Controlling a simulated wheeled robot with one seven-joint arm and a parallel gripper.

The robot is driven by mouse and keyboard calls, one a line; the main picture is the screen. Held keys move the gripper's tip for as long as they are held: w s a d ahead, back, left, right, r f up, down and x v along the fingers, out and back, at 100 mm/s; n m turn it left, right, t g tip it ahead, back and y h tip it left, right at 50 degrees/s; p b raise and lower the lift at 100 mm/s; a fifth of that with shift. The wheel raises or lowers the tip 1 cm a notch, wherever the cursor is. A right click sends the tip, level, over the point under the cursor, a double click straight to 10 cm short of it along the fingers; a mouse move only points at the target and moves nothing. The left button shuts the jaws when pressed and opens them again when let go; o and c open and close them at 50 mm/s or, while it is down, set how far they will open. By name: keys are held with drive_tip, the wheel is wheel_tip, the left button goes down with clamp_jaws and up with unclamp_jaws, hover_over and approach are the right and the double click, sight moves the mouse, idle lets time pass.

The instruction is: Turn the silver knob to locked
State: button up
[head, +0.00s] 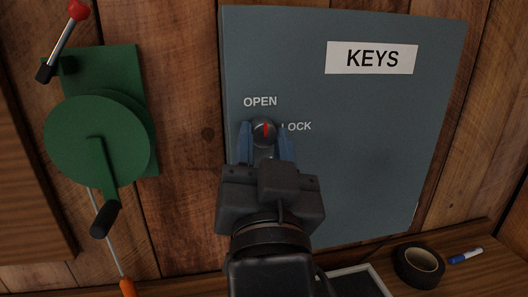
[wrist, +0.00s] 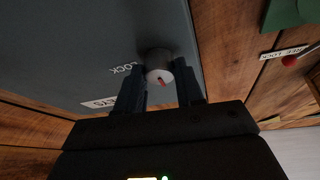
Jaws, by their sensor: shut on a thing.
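The silver knob (head: 258,135) sits on the front of a blue-grey key cabinet (head: 350,150). Its red pointer points up, toward the word OPEN (head: 260,101); the word LOCK (head: 297,126) is to its right. My gripper (head: 265,146) reaches up from below, one blue finger on each side of the knob, shut on it. In the wrist view the knob (wrist: 156,58) shows between the two dark fingers of my gripper (wrist: 158,82), with its red mark visible.
A green crank reel (head: 85,140) is on the plank wall at left, beside a red-knobbed lever (head: 62,40). A roll of black tape (head: 418,266), a blue marker (head: 465,256) and a framed dark panel (head: 357,283) are on the wooden shelf below.

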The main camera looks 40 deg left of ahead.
drive_tip(key=m+b, duration=0.1)
drive_tip(key=m+h+b, duration=0.1)
drive_tip(key=b, duration=0.1)
drive_tip(key=m+b, duration=0.2)
drive_tip(key=shift+f+t+h, duration=0.3)
drive_tip(key=shift+h, duration=0.1)
drive_tip(key=m+h+b, duration=0.1)
drive_tip(key=m, duration=0.1)
drive_tip(key=m+h+b, duration=0.1)
drive_tip(key=m+b, duration=0.1)
drive_tip(key=m+h+b, duration=0.1)
drive_tip(key=shift+s+r+m+b, duration=0.1)
drive_tip(key=shift+r+m+b, duration=0.2)
drive_tip(key=shift+m, duration=0.1)
drive_tip(key=m, duration=0.1)
drive_tip(key=m+h+b, duration=0.1)
drive_tip(key=m, duration=0.2)
drive_tip(key=shift+r+m+g+h, duration=0.25)
drive_tip(key=shift+m+g+h, duration=0.05)
drive_tip(key=shift+m+g, duration=0.1)
drive_tip(key=m+g, duration=0.1)
drive_tip(key=m, duration=0.1)
drive_tip(key=m+g, duration=0.1)
drive_tip(key=m, duration=0.1)
drive_tip(key=shift+r+m+h, duration=0.15)
drive_tip(key=shift+m+h, duration=0.15)
drive_tip(key=shift+m, duration=0.1)
drive_tip(key=o, duration=1)
drive_tip(key=shift+a, duration=0.1)
drive_tip(key=shift+s+r, duration=0.1)
